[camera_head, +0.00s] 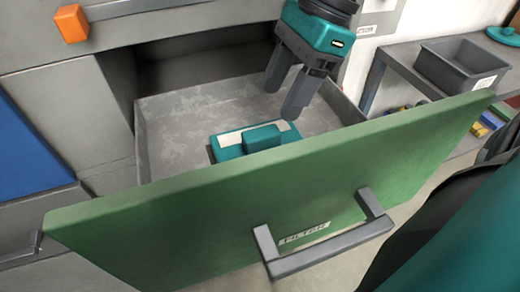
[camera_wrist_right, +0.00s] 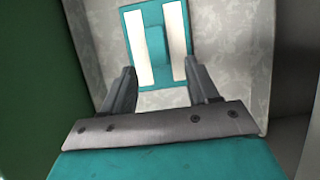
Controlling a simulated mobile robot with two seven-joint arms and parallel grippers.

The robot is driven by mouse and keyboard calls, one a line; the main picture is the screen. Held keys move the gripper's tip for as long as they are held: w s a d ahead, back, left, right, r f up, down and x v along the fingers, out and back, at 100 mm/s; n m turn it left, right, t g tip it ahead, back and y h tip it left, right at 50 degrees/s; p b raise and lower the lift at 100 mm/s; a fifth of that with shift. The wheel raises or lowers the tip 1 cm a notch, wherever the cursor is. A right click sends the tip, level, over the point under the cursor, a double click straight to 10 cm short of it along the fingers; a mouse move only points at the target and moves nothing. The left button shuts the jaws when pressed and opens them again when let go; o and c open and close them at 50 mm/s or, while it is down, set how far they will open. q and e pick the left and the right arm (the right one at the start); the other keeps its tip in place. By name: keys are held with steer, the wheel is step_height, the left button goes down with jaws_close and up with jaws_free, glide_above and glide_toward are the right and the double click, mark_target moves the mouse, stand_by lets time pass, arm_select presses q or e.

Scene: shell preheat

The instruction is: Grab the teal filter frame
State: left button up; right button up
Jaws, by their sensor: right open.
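The teal filter frame (camera_head: 230,148) lies on the floor of the open grey drawer (camera_head: 160,130), close behind its green front (camera_head: 250,205). It has pale panels and a raised teal grip block (camera_head: 262,138); the front hides its near part. In the right wrist view the teal filter frame (camera_wrist_right: 155,50) lies ahead of the fingers, with the block between two white panels. My right gripper (camera_head: 284,98) is open and empty, pointing down over the drawer, above and to the right of the frame. It also shows in the right wrist view (camera_wrist_right: 160,80), apart from the frame. My left gripper is not in view.
The drawer front has a grey handle (camera_head: 330,250) and a label. An orange block (camera_head: 71,24) sits on the bar above the drawer. A grey bin (camera_head: 460,65) stands on a shelf at the right. The drawer floor around the frame is clear.

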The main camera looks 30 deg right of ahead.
mark_target(263, 132)
steer(key=shift+a+x, duration=0.1)
steer(key=shift+x, duration=1.7)
steer(key=shift+a+x, duration=0.15)
steer(key=shift+x, duration=1.7)
steer(key=shift+s+r, duration=0.15)
jaws_close()
